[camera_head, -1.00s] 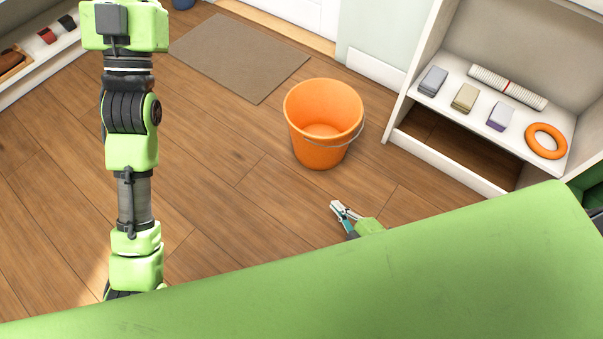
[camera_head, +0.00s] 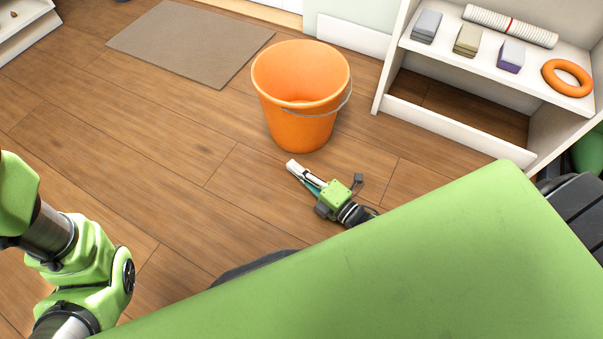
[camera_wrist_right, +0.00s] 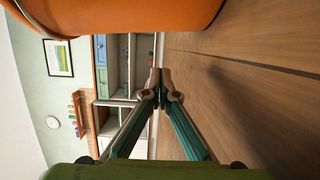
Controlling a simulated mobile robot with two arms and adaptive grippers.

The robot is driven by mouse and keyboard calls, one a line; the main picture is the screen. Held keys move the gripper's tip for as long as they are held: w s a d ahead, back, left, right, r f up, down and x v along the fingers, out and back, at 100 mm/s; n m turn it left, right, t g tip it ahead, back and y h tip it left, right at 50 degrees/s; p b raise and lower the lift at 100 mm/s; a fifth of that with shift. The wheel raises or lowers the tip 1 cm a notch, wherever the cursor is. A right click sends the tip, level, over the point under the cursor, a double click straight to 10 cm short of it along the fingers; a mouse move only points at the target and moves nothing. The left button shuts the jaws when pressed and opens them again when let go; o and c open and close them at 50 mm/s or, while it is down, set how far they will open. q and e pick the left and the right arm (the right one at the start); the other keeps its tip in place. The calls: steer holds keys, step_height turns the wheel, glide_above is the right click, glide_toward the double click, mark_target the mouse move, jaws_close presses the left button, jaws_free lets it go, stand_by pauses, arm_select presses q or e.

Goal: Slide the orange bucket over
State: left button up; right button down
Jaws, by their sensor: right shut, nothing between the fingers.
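The orange bucket (camera_head: 300,115) stands upright on the wooden floor in the head view, its wire handle hanging down on the right side. My right gripper (camera_head: 292,164) is low near the floor, just in front of the bucket, shut and empty; a small gap seems to lie between them. In the right wrist view the bucket (camera_wrist_right: 130,14) fills the top edge, beside the shut fingertips (camera_wrist_right: 160,78). My left arm shows at the lower left of the head view, but its gripper is out of view.
A white shelf unit (camera_head: 440,122) stands right of the bucket, holding a rolled white item (camera_head: 510,27), several small blocks and an orange ring (camera_head: 567,78). A brown mat (camera_head: 190,42) lies behind left. Floor left of the bucket is clear.

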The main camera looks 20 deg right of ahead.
steer(key=b+x, duration=0.1)
steer(key=x, duration=0.1)
steer(key=b+x, duration=0.1)
steer(key=x, duration=0.1)
steer(key=b+x, duration=0.1)
steer(key=x, duration=0.1)
steer(key=shift+f, duration=0.25)
steer(key=shift+w+d+b, duration=0.3)
steer(key=shift+d+b, duration=0.15)
steer(key=shift+d, duration=0.05)
steer(key=shift+w+d+b, duration=0.35)
steer(key=shift+d+b, duration=0.1)
steer(key=shift+d, duration=0.05)
steer(key=shift+w+d+r+b, duration=0.2)
steer(key=shift+w+d+b, duration=0.25)
steer(key=shift+d, duration=0.2)
steer(key=shift+r, duration=0.1)
